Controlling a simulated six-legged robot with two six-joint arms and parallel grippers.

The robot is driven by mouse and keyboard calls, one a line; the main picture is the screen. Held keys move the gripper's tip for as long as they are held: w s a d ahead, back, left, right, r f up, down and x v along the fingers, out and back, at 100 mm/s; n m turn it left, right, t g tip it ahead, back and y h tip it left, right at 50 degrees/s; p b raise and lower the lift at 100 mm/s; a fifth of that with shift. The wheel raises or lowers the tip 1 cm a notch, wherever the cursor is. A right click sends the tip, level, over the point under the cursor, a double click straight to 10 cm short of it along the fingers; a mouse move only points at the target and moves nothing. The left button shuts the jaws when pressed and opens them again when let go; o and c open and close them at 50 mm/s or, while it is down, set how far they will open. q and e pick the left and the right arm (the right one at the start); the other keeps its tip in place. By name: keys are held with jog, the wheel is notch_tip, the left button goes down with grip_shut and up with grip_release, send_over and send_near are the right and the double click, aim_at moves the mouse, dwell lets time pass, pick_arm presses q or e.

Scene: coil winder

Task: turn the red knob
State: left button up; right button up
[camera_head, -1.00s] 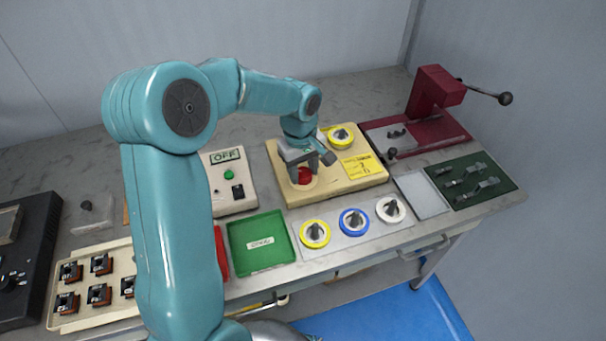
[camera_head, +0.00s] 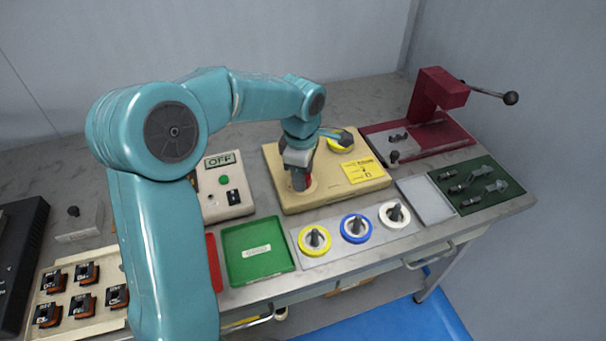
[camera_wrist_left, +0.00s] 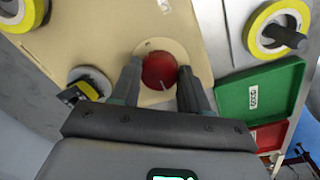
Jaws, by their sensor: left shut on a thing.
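The red knob (camera_wrist_left: 160,71) sits on a pale round plate on the cream winder box (camera_head: 350,190). It shows clearly in the left wrist view, with a light mark on its face near the lower edge. In the head view only a sliver of it shows (camera_head: 308,181). My left gripper (camera_wrist_left: 160,82) is shut on the red knob, with one finger on either side of it. In the head view my left gripper (camera_head: 300,180) points down at the box's left part. My right gripper is not in view.
A yellow-rimmed spool (camera_head: 340,140) stands on the box behind my gripper. In front lie a green tray (camera_head: 258,270) and a plate with yellow, blue and white spools (camera_head: 355,228). A control box reading OFF (camera_head: 225,200) is left. A dark red lever press (camera_head: 435,95) stands at right.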

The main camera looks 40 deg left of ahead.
pick_arm(q)
jog(key=shift+a+r+n, duration=0.1)
jog(key=shift+a+n, duration=0.1)
jog(key=shift+n, duration=0.1)
jog(key=o, duration=1)
jog(key=shift+o, duration=0.2)
jog(key=shift+d, duration=0.1)
jog(key=shift+r, duration=0.1)
notch_tip(320, 180, up, 16)
jog(key=p, duration=0.2)
jog(key=shift+s+d, duration=0.2)
jog(key=shift+s, duration=0.25)
